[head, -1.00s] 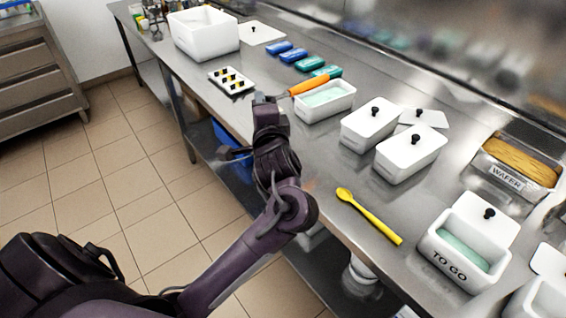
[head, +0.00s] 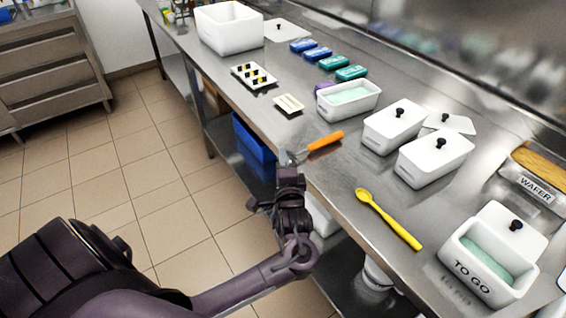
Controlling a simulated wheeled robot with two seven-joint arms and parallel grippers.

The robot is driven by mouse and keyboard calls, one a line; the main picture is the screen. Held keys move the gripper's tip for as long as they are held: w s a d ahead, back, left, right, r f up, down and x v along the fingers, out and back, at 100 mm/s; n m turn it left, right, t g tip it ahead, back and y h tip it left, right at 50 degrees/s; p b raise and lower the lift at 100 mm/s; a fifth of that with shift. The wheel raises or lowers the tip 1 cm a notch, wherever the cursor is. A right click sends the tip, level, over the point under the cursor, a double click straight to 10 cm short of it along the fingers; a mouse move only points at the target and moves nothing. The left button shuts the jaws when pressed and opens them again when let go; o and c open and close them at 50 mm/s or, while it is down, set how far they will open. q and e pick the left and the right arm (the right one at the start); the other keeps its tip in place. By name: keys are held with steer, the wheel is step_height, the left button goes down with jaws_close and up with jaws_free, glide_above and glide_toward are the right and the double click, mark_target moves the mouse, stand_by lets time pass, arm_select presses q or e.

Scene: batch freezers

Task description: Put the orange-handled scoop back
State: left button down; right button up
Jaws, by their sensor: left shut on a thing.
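The orange-handled scoop (head: 326,141) is at my left gripper (head: 289,160), near the counter's front edge. Its orange handle points right and away from me. The gripper is shut on its near end, and the scoop's head is mostly hidden by the gripper. I cannot tell whether the scoop touches the counter. The open white tub (head: 348,98) with pale green contents stands behind it. A small white slotted plate (head: 289,105) lies to the left of that tub. My right gripper is not in view.
A yellow spoon (head: 388,218) lies on the counter (head: 330,180) at right. Lidded white tubs (head: 393,127) and a TO GO tub (head: 487,255) stand along the right. A small tray (head: 254,77) and a large white bin (head: 229,28) are farther back.

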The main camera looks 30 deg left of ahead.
arm_select(q)
steer(key=shift+f, duration=0.15)
steer(key=shift+f, duration=0.15)
steer(key=c, duration=1.3)
jaws_free()
